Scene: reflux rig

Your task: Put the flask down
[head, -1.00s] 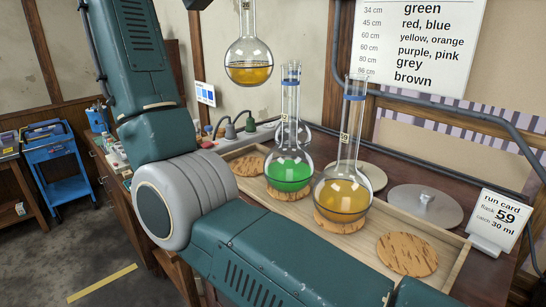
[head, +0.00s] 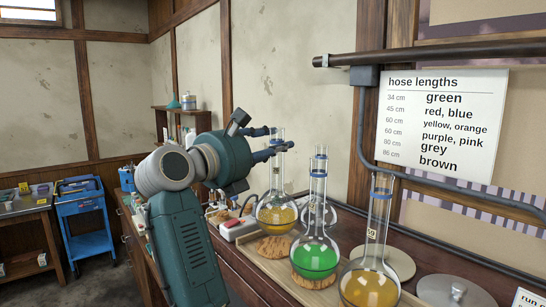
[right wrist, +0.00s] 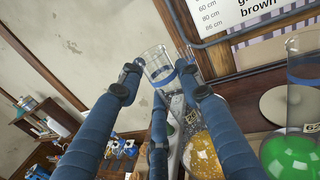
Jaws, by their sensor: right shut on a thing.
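My right gripper (head: 273,145) is shut on the neck of a round flask (head: 275,214) with amber liquid. The flask is upright over the leftmost cork ring (head: 274,250); I cannot tell whether it touches the ring. In the right wrist view the gripper's fingers (right wrist: 165,75) are around the glass neck, and the flask's amber bulb (right wrist: 203,152) shows below. My left gripper is not in view.
A green-liquid flask (head: 315,257) stands close on the right, also in the right wrist view (right wrist: 288,158). Another amber flask (head: 369,287) stands nearer. A hose lengths sign (head: 436,120) hangs behind. A grey disc (head: 456,291) lies at right.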

